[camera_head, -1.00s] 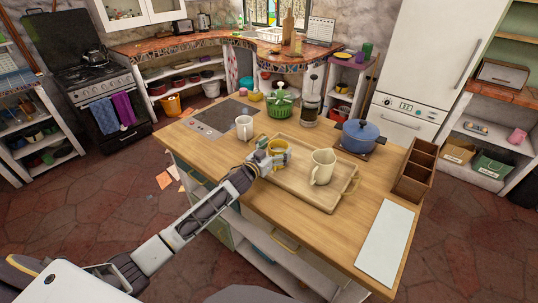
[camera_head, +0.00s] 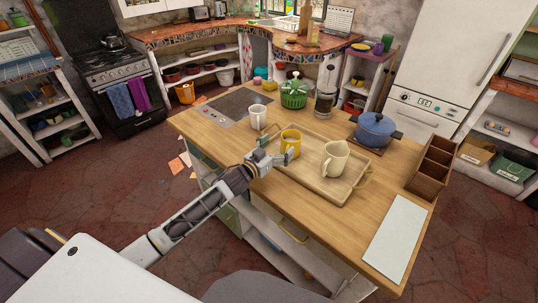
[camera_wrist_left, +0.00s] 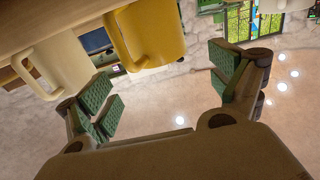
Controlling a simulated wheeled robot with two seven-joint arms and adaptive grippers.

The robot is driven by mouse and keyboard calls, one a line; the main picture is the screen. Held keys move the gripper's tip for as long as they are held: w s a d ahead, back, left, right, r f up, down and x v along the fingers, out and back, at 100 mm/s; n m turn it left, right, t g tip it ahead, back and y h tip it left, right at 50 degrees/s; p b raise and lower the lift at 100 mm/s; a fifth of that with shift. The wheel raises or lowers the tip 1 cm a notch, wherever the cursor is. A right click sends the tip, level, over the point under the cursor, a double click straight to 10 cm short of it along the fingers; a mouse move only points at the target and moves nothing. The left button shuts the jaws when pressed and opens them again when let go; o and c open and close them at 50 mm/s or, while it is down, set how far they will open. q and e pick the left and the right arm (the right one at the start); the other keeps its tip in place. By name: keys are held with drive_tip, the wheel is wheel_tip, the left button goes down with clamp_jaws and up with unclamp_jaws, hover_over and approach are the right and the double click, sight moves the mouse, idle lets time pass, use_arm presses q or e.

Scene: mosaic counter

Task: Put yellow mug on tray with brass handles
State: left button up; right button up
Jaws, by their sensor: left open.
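The yellow mug (camera_head: 291,147) stands upright at the left end of the wooden tray (camera_head: 312,190). A brass handle (camera_head: 366,180) shows at the tray's right end. My left gripper (camera_head: 276,151) is open and empty, just in front of the mug and close to it. In the left wrist view, the yellow mug (camera_wrist_left: 150,35) is at the top, beyond the green-padded fingers (camera_wrist_left: 168,95), with nothing between them. A cream mug (camera_head: 335,158) stands on the tray to the right, and also shows in the left wrist view (camera_wrist_left: 55,70). My right gripper is out of view.
A white mug (camera_head: 258,117) stands on the wooden counter left of the tray. A wooden organizer (camera_head: 432,165) and a white board (camera_head: 396,238) are at right.

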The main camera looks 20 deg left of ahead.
use_arm(q)
drive_tip(key=shift+v, duration=2.6)
